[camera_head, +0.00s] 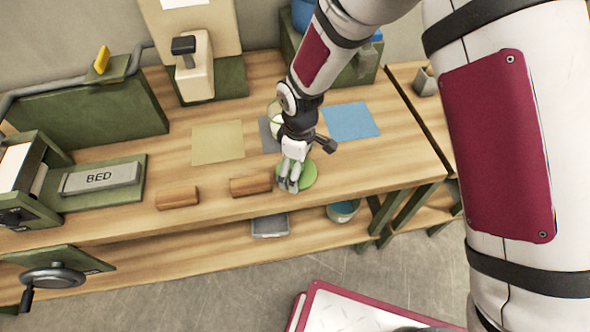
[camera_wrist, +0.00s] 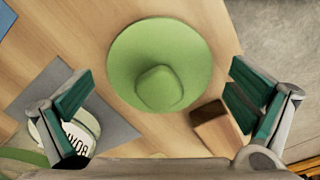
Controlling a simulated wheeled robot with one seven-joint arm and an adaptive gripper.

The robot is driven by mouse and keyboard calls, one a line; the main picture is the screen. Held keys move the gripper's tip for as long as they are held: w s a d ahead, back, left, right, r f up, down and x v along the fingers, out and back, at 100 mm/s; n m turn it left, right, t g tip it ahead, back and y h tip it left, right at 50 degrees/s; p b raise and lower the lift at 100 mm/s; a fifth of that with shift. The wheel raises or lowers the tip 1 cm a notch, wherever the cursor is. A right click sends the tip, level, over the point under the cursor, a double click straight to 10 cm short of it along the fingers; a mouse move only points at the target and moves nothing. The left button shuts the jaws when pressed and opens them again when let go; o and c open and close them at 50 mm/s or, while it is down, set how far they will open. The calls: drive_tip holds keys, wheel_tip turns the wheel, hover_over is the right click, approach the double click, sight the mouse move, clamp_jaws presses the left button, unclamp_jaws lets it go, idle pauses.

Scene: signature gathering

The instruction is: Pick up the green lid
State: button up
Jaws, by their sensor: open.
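The green lid (camera_head: 308,175) is a round disc lying on the wooden bench, near its front edge. In the wrist view the lid (camera_wrist: 135,55) shows whole, with a raised rounded knob (camera_wrist: 159,88) in its middle. My gripper (camera_head: 290,183) is above the lid and covers part of it in the head view. In the wrist view my gripper (camera_wrist: 160,95) is open and empty, its two green-padded fingers spread wide to the left and right of the lid's knob. I cannot tell the exact height of the fingertips above the lid.
A wooden block (camera_head: 251,185) lies just left of the lid, close to one finger in the wrist view (camera_wrist: 217,127). A lettered jar (camera_wrist: 75,135) stands on a grey mat (camera_wrist: 112,130) by the other finger. A blue sheet (camera_head: 351,121) lies behind, right.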

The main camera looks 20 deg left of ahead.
drive_tip(key=shift+f, duration=0.4)
drive_tip(key=c, duration=1.2)
drive_tip(key=shift+d, duration=0.1)
